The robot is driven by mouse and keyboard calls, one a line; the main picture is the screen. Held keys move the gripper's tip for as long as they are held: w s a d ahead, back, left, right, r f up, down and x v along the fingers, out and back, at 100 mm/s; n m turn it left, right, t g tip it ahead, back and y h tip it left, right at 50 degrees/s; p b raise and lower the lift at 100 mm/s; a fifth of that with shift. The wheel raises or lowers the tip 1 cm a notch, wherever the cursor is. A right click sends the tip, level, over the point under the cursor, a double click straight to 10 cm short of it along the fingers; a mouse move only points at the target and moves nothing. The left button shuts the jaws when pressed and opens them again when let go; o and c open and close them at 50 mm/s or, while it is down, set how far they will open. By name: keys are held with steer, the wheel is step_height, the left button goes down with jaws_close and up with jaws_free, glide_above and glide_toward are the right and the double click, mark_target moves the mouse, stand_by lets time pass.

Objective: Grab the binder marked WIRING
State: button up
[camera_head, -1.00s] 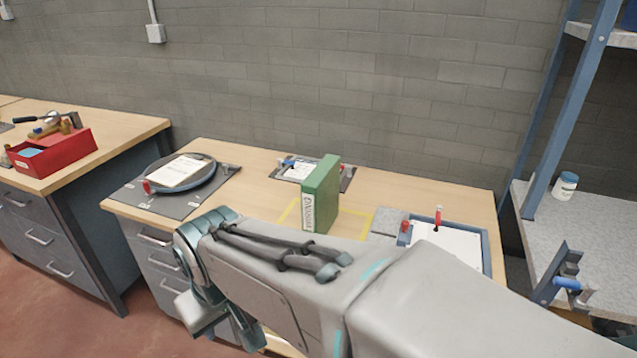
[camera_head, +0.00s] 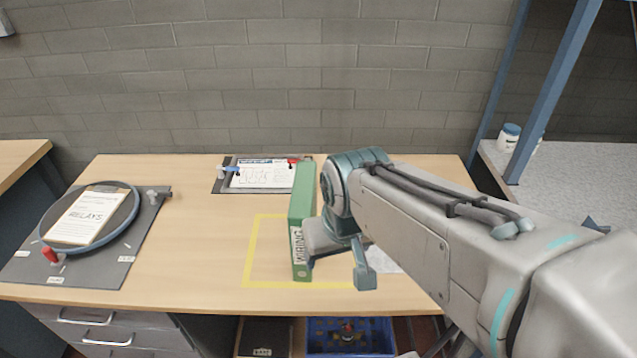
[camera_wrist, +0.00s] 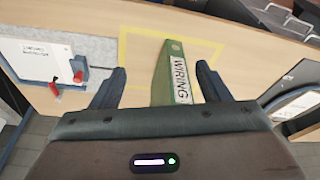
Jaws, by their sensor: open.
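The green binder (camera_head: 302,205) stands upright on the wooden workbench, its white WIRING label facing the front. My gripper (camera_head: 338,272) is at the binder's near right side in the head view, with one finger hanging clear to the right; the other is partly hidden near the spine. In the wrist view, my gripper (camera_wrist: 160,69) is open, and the binder (camera_wrist: 172,75) shows between the fingers, closer to the right one. I cannot tell whether a finger touches it.
A yellow outline (camera_head: 262,250) marks the bench around the binder. A round tray (camera_head: 128,215) with a RELAYS sheet is at the left. A shelf unit (camera_head: 560,160) stands at the right.

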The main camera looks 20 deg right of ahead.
mark_target(304, 187)
steer(key=w+r+m+p, duration=0.1)
steer(key=w+r, duration=0.1)
steer(key=w, duration=0.3)
steer(key=w+r+m+h+p, duration=0.1)
steer(key=w+r+p, duration=0.1)
steer(key=w, duration=0.4)
steer(key=w+a+r+m+t+p, duration=0.1)
steer(key=w+r+p, duration=0.1)
steer(key=w, duration=0.3)
steer(key=shift+w+r+m+h, duration=0.3)
steer(key=shift+w+r+m, duration=0.1)
steer(key=shift+r, duration=0.1)
steer(key=shift+w+f, duration=0.2)
steer(key=shift+w, duration=0.1)
steer(key=x, duration=0.8)
steer(key=shift+p, duration=0.35)
steer(key=shift+f, duration=0.6)
steer(key=shift+p+x, duration=0.75)
steer(key=shift+x, duration=1.3)
steer(key=shift+a, duration=0.15)
steer(key=shift+f+b, duration=0.25)
steer(key=shift+b, duration=0.3)
jaws_close()
